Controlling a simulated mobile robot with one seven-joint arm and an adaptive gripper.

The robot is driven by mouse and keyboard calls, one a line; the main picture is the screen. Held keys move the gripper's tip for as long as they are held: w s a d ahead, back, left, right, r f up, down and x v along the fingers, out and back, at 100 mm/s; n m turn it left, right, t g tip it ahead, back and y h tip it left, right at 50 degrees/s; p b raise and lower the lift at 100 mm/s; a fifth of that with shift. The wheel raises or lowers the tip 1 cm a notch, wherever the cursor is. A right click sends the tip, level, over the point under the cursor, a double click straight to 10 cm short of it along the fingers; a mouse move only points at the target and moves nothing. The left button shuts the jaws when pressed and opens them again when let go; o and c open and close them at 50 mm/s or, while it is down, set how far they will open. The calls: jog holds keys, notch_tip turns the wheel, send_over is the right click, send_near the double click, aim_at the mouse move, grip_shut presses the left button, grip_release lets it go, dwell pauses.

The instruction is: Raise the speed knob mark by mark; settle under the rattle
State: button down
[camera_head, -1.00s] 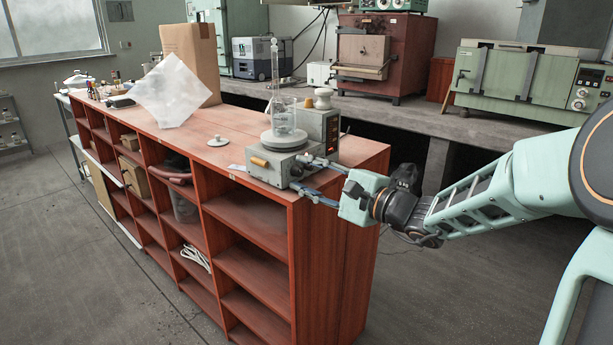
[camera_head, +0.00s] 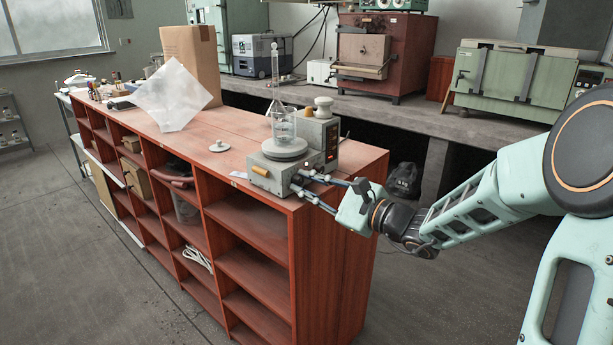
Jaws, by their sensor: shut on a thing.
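A grey stirrer (camera_head: 262,176) stands at the near right end of the red-brown shelf unit's top. A glass beaker (camera_head: 284,128) sits upright on its round plate (camera_head: 284,153). A tan knob (camera_head: 260,171) shows on its front left. A control housing (camera_head: 318,137) with a small lit red display (camera_head: 332,142) is at its back right. My gripper (camera_head: 300,183) reaches in from the right and is shut at the stirrer's front right corner, where the speed knob appears to be. The fingers hide that knob, so its mark cannot be read. Any rattle cannot be judged.
A narrow-necked glass vessel (camera_head: 274,75) rises just behind the beaker. A white lid (camera_head: 219,146) lies left of the stirrer. A translucent sheet (camera_head: 172,95) and a cardboard box (camera_head: 192,55) stand farther back. The shelf top (camera_head: 215,122) between is mostly clear.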

jog(key=c, duration=1.8)
grip_release()
jog(key=v, duration=1.2)
